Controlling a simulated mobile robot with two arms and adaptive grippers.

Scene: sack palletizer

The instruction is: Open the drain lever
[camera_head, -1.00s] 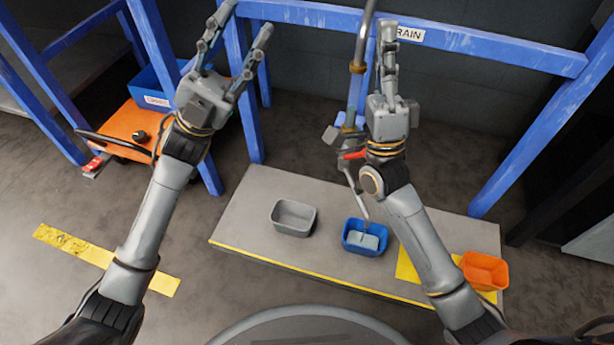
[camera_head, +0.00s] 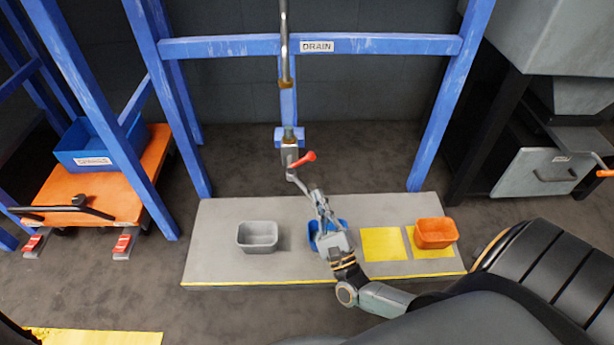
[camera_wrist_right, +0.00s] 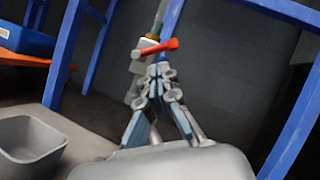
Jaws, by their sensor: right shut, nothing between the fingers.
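The drain lever (camera_head: 303,158) is a short red handle on the valve (camera_head: 290,153) at the lower end of a vertical pipe, below the DRAIN sign (camera_head: 317,46). In the right wrist view the red lever (camera_wrist_right: 155,48) sticks out sideways, just beyond my fingertips. My right gripper (camera_head: 319,196) is shut and empty, pointing up toward the valve from below. A blue bin (camera_head: 318,240) is partly hidden behind my right gripper. My left gripper is out of view.
A grey bin (camera_head: 258,237) and an orange bin (camera_head: 435,232) stand on the low platform (camera_head: 215,255). Blue frame posts (camera_head: 440,120) flank it. An orange cart (camera_head: 110,205) with a blue bin (camera_head: 88,150) stands at left. A grey hopper (camera_head: 550,40) is at right.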

